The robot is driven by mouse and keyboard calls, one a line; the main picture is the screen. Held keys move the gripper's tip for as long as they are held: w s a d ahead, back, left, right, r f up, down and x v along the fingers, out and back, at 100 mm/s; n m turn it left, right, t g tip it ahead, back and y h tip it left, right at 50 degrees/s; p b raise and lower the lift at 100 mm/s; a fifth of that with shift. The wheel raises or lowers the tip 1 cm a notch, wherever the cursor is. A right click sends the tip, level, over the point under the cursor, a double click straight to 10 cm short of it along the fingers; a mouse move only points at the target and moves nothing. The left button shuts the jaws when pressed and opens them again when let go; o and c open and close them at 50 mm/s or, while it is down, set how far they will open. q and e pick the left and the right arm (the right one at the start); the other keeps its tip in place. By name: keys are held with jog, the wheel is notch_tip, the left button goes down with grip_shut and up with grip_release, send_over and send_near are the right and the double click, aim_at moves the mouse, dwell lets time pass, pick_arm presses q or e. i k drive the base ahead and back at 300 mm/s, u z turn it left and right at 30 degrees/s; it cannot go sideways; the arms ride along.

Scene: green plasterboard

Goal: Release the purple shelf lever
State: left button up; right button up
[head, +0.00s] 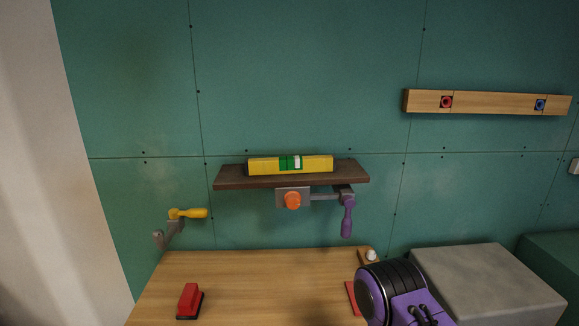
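The purple shelf lever (347,217) is in the head view, right of centre. It hangs down below the right end of the brown shelf (230,181), its handle pointing downward. A grey rod links its top to a grey bracket with an orange knob (292,200) under the shelf. A yellow spirit level (265,165) with a green middle lies on the shelf. Neither of my grippers is in view.
A wooden table (250,280) stands below, bearing a red block-like object (189,300). A yellow-handled crank (190,213) is at left. A wooden rail (490,102) is on the wall.

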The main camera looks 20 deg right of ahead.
aim_at(349, 203)
jog(key=u, duration=1.8)
jog(key=k, duration=1.1)
jog(key=z, duration=1.25)
jog(key=i, duration=0.5)
